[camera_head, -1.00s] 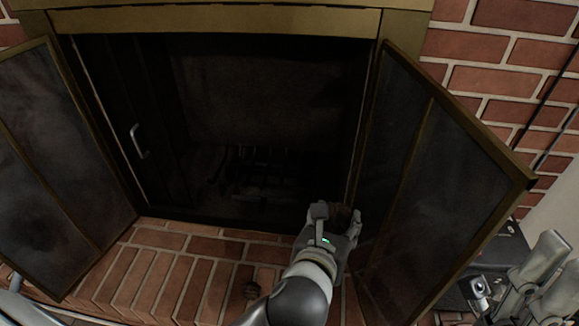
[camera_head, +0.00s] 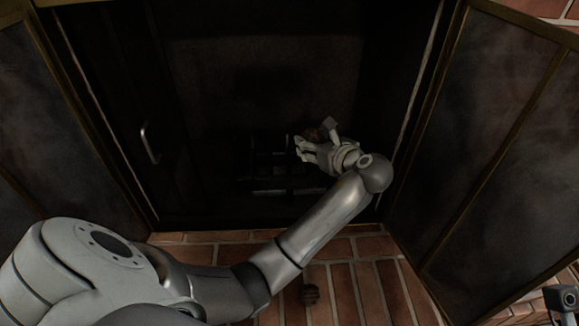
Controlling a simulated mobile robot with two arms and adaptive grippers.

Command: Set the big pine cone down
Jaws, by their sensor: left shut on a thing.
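The big pine cone (camera_head: 314,133) is a dim brown shape, partly hidden between the fingers of my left gripper (camera_head: 316,140). My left gripper is shut on it inside the dark firebox. It is above or beside the right end of the grate (camera_head: 262,180); I cannot tell whether the cone touches anything. A grey part at the bottom right corner seems to be my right gripper (camera_head: 565,300), mostly cut off by the frame edge, so its jaws cannot be read.
A smaller pine cone (camera_head: 309,291) lies on the brick hearth (camera_head: 350,285) below my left forearm. The right glass door (camera_head: 500,130) and left glass door (camera_head: 25,195) stand open. A metal handle (camera_head: 150,143) is at the firebox's left side.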

